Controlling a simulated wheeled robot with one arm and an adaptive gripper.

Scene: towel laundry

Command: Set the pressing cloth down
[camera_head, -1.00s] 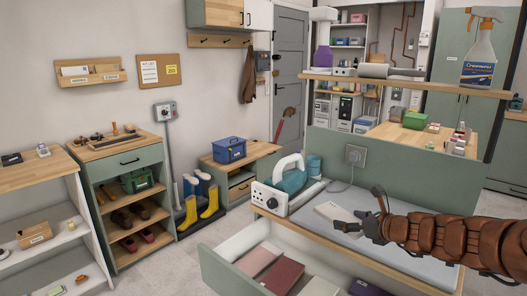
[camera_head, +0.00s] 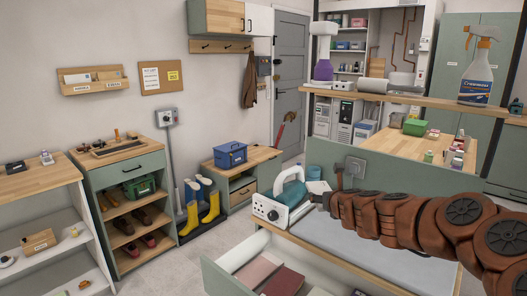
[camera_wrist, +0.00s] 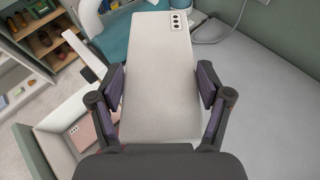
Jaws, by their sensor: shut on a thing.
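The pressing cloth (camera_wrist: 160,60) is a flat, pale off-white slab with a small dark three-dot mark near its far end. My gripper (camera_wrist: 161,84) is shut on it, one dark finger against each long side, in the wrist view. The cloth points away from the wrist toward the teal and white iron unit. In the head view my gripper (camera_head: 338,178) is over the left part of the worktop, just right of the iron unit (camera_head: 285,198). The cloth is mostly hidden there, and I cannot tell whether it touches the surface below.
The grey pressing surface (camera_head: 335,238) has bare room to the right of the cloth. An open drawer (camera_head: 228,277) with folded cloths is in front. A socket with a cable is on the green panel behind. A shelf with a spray bottle (camera_head: 478,75) stands above.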

